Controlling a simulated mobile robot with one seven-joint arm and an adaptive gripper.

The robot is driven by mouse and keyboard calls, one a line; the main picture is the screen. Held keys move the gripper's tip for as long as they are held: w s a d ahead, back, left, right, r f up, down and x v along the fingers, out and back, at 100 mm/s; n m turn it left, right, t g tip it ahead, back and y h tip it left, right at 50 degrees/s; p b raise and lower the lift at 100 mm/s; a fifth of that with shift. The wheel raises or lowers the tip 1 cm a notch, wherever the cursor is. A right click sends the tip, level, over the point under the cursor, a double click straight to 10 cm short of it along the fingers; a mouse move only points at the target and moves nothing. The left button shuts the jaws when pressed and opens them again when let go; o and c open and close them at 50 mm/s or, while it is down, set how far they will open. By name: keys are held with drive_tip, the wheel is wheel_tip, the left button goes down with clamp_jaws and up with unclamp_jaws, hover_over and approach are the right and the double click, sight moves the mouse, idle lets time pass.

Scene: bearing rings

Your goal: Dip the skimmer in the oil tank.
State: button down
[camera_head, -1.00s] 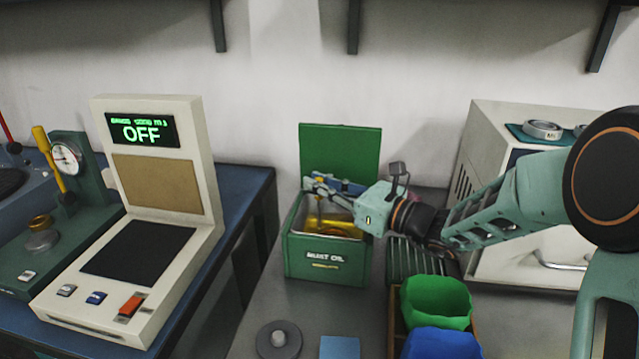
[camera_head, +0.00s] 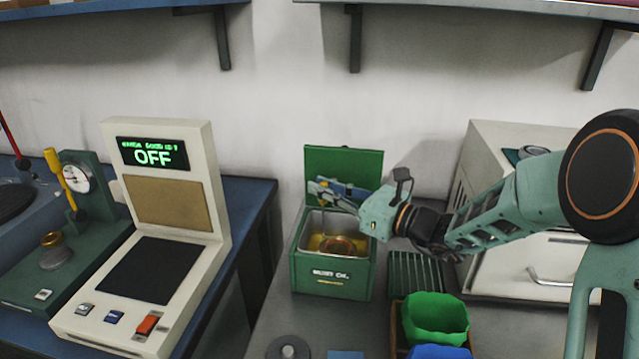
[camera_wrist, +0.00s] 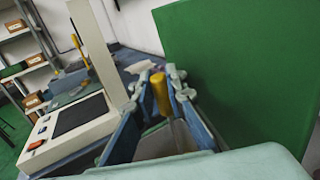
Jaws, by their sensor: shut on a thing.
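The oil tank (camera_head: 332,272) is a green box with pale lettering on its front and its green lid raised behind. Amber oil shows inside, with a brownish ring shape (camera_head: 337,245) in it; I cannot tell whether that is the skimmer's head. My gripper (camera_head: 322,190) is over the tank's opening, in front of the lid. It is shut on the skimmer's yellow handle (camera_wrist: 160,92), which stands between the fingers in the wrist view. The lower part of the skimmer is hidden in the wrist view.
A white machine (camera_head: 165,245) reading OFF stands on the blue bench at left. A dark ribbed rack (camera_head: 412,275) and a green bin (camera_head: 436,318) stand right of the tank. A white cabinet (camera_head: 545,262) is farther right. A shelf (camera_head: 480,8) runs above.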

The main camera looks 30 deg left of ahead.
drive_tip(key=shift+r+p, duration=2.75)
drive_tip(key=shift+r, duration=1.1)
idle(1.1)
